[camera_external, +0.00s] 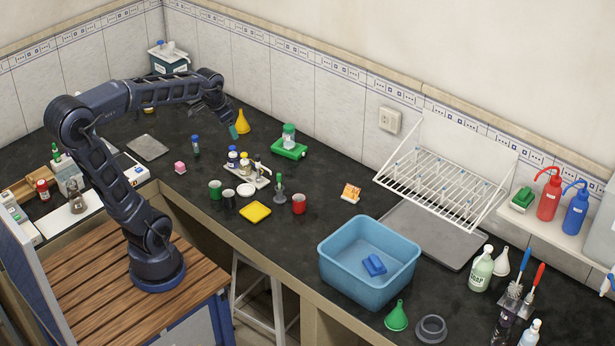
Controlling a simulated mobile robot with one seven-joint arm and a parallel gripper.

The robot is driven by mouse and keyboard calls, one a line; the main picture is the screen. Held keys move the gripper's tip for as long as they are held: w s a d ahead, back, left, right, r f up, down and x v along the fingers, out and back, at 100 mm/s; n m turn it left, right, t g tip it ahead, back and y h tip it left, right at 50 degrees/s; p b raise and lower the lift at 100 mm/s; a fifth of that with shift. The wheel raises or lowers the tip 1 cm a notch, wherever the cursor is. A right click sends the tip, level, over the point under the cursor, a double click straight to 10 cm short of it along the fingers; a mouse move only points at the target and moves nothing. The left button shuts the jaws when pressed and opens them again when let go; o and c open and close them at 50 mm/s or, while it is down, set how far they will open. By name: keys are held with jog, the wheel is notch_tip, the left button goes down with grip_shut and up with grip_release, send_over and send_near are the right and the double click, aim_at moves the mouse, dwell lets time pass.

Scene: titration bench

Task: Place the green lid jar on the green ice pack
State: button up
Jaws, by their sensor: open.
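The green lid jar (289,131), a small clear jar with a green cap, stands upright on the flat green ice pack (289,152) on the dark bench. The jar appears to rest on the pack's upper surface. My gripper (231,126) is open and points down, to the left of the jar and clearly apart from it. A teal piece shows at the gripper's tip; it is too small to tell what it is.
A yellow funnel (242,123) stands close to my gripper. A tray of small bottles (247,177) is in front of the ice pack. Several cups, a yellow pad (255,212) and a blue basin (368,262) stand nearer the front. Bare bench lies right of the pack.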

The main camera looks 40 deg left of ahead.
jog(key=s+f+n, duration=0.2)
jog(key=s, duration=1.1)
jog(key=shift+s+d+f+n+t, duration=0.3)
jog(key=shift+d+f+t, duration=0.05)
jog(key=shift+f+t, duration=0.05)
